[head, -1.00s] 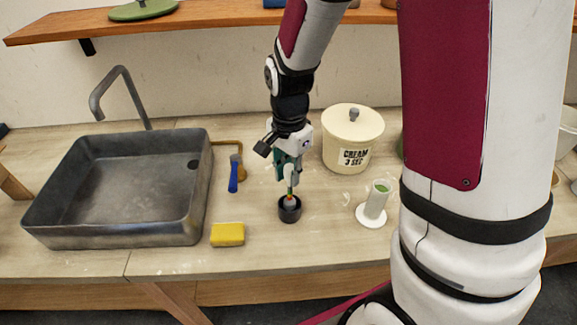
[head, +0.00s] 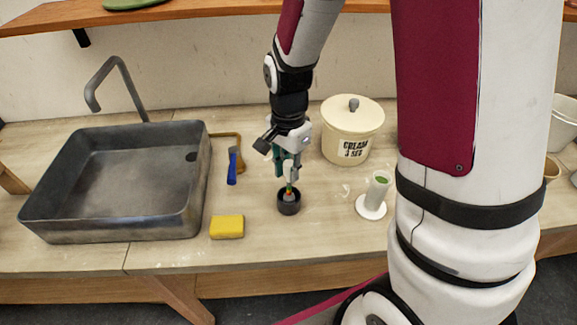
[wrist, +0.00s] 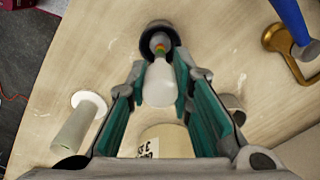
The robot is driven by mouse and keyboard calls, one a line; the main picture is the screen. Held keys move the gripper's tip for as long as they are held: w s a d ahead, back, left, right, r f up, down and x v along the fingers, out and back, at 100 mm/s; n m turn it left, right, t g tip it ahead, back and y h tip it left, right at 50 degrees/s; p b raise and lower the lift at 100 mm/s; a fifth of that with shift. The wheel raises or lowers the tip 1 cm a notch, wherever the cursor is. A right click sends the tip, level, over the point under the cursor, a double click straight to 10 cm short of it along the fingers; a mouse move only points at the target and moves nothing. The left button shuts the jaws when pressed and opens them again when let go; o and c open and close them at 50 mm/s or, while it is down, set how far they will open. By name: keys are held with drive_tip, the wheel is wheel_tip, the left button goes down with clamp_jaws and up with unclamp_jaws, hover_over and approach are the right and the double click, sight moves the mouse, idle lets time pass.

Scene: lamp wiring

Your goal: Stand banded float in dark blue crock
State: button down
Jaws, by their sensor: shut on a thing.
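The dark crock (head: 289,206) is a small, round, near-black cup on the worktop, and it also shows at the top of the wrist view (wrist: 150,30). The banded float (head: 289,187) is upright, with its lower end at or inside the crock's mouth. In the wrist view the float (wrist: 160,85) has a pale, wide body near the camera and green, orange and red bands towards the crock. My gripper (wrist: 160,62) is shut on the float, its green-lined fingers on either side, directly above the crock. Whether the float touches the crock's floor is hidden.
A yellow sponge (head: 227,227) lies left of the crock. A blue-handled tool (head: 232,168) lies near the grey sink (head: 120,230). A white stand with a tube (head: 376,192) is to the right, and a cream lidded jar (head: 350,135) is behind.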

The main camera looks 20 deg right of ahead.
drive_tip(key=shift+f, duration=0.5)
drive_tip(key=c, duration=1.3)
unclamp_jaws()
drive_tip(key=shift+c, duration=0.2)
drive_tip(key=shift+r, duration=0.1)
wheel_tip(320, 180, up, 11)
drive_tip(key=shift+w+f, duration=0.1)
drive_tip(key=shift+f, duration=0.05)
drive_tip(key=shift+r, duration=0.7)
drive_tip(key=s+r+n+t, duration=0.5)
drive_tip(key=s+r+n, duration=0.7)
drive_tip(key=s, duration=0.3)
drive_tip(key=shift+s+n+t, duration=0.15)
drive_tip(key=shift+n+t, duration=0.15)
drive_tip(key=shift+n, duration=0.4)
